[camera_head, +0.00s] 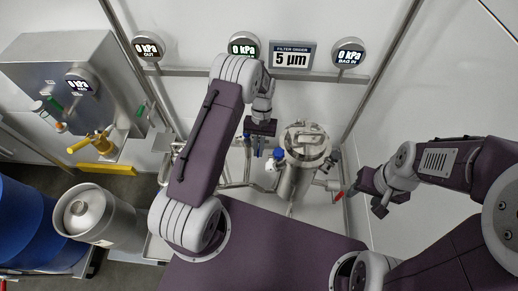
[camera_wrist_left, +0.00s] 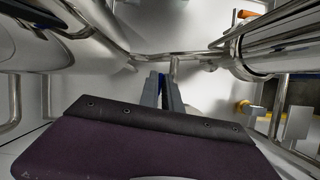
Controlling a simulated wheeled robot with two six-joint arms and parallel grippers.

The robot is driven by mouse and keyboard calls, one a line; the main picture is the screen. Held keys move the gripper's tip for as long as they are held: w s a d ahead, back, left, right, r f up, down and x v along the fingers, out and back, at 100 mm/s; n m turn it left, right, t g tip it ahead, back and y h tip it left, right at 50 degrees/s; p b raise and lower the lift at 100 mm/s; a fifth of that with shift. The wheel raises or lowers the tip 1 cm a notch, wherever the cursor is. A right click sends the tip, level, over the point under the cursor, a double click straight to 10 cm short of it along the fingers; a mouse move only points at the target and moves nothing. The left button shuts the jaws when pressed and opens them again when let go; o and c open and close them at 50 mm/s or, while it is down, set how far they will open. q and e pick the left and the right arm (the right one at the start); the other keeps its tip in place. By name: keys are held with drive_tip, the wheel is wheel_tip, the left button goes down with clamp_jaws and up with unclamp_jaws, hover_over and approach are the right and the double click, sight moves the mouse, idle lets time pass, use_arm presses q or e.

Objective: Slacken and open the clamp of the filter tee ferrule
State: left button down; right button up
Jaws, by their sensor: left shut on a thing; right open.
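My left gripper (camera_head: 253,148) reaches down over the steel pipework, left of the steel filter housing (camera_head: 304,150). In the left wrist view its two narrow grey fingers (camera_wrist_left: 162,90) are close together, with blue showing between them. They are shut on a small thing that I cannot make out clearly. A steel pipe with a short upright branch (camera_wrist_left: 174,66) lies just beyond the fingertips. The clamp of the filter tee ferrule cannot be told apart; fingers and arm cover that area. My right gripper (camera_head: 367,202) is open and empty, right of the filter housing.
Blue valve parts (camera_head: 278,154) and a red handle (camera_head: 338,196) sit around the housing. A steel frame rail (camera_head: 200,73) with gauges and a "5 µm" sign (camera_head: 292,56) runs behind. A steel keg (camera_head: 85,215) and blue drum (camera_head: 30,225) stand left.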

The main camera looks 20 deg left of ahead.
use_arm(q)
drive_tip(key=shift+w, duration=0.1)
drive_tip(key=c, duration=1.5)
unclamp_jaws()
drive_tip(key=shift+c, duration=0.2)
